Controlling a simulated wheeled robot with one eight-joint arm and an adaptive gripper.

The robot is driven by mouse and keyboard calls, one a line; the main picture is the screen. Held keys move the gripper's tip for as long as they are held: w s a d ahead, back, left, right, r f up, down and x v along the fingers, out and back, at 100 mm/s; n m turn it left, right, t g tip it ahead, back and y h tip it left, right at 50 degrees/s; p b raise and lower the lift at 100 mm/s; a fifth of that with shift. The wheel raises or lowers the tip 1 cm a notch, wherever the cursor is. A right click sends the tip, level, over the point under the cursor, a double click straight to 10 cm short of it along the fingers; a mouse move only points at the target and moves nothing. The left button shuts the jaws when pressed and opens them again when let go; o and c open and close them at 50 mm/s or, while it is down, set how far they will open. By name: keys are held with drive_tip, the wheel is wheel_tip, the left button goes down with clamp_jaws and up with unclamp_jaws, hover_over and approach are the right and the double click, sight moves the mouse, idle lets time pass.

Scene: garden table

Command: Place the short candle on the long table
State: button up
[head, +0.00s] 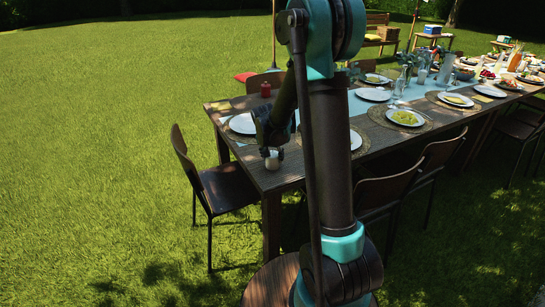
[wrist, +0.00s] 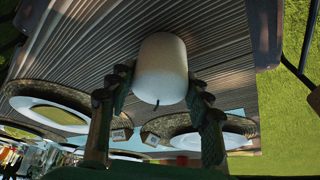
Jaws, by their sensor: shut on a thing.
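The short white candle (wrist: 161,68), with a dark wick, sits between the two fingers of my gripper (wrist: 160,92) in the wrist view. My gripper is shut on it, one finger on each side. In the head view my gripper (head: 271,153) points down over the near left end of the long table (head: 262,173), and the pale candle (head: 273,163) shows just under it. The candle is at or just above the slatted wooden top; I cannot tell whether it touches. My arm hides part of the table.
A white plate (head: 243,123) on a round mat lies just behind my gripper. A chair (head: 222,185) stands at the table's left end. Plates and dishes fill the table to the right. The near left corner is bare.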

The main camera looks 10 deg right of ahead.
drive_tip(key=shift+f, duration=0.1)
drive_tip(key=o, duration=1.3)
drive_tip(key=shift+c, duration=0.2)
drive_tip(key=v, duration=1.1)
drive_tip(key=s+d+f+n, duration=0.1)
drive_tip(key=s+d+f, duration=0.1)
drive_tip(key=s, duration=0.7)
drive_tip(key=s+d+f+n+y, duration=0.1)
drive_tip(key=s+d+f+n, duration=0.1)
drive_tip(key=s, duration=0.6)
drive_tip(key=s+d+f+n+y, duration=0.1)
drive_tip(key=s+f, duration=0.3)
drive_tip(key=s, duration=0.5)
drive_tip(key=shift+s+d+n, duration=0.4)
drive_tip(key=shift+d+n, duration=0.05)
drive_tip(key=shift+n, duration=0.25)
drive_tip(key=shift+r, duration=0.1)
